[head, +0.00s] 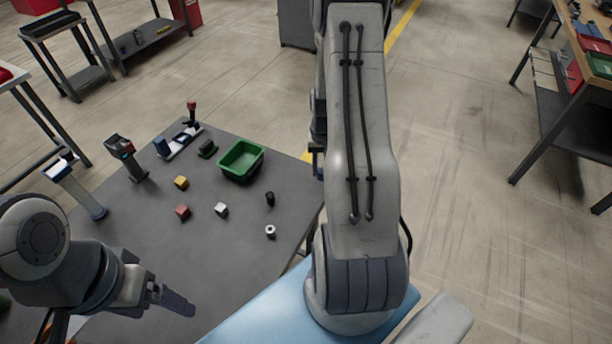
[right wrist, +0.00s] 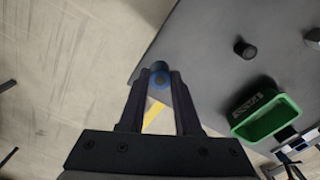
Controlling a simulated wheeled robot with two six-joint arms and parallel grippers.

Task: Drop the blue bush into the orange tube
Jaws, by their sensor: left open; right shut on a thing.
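The blue bush (right wrist: 159,67) is between the fingertips of my right gripper (right wrist: 160,84) in the right wrist view. That gripper is shut on it and holds it past the table edge, with floor behind. In the head view my right arm hides most of this gripper. My left gripper (head: 160,297) is open and empty above the near left part of the table. A small orange patch (head: 60,326) shows behind my left arm at the bottom left of the head view; I cannot tell whether it is the orange tube.
The grey table (head: 215,258) holds a green bin (head: 241,160), a black cylinder (head: 270,198), a white ring-like piece (head: 270,231), and yellow (head: 181,182), red (head: 183,211) and white (head: 221,209) cubes. Upright devices (head: 125,155) stand along its far left side. The table's middle front is clear.

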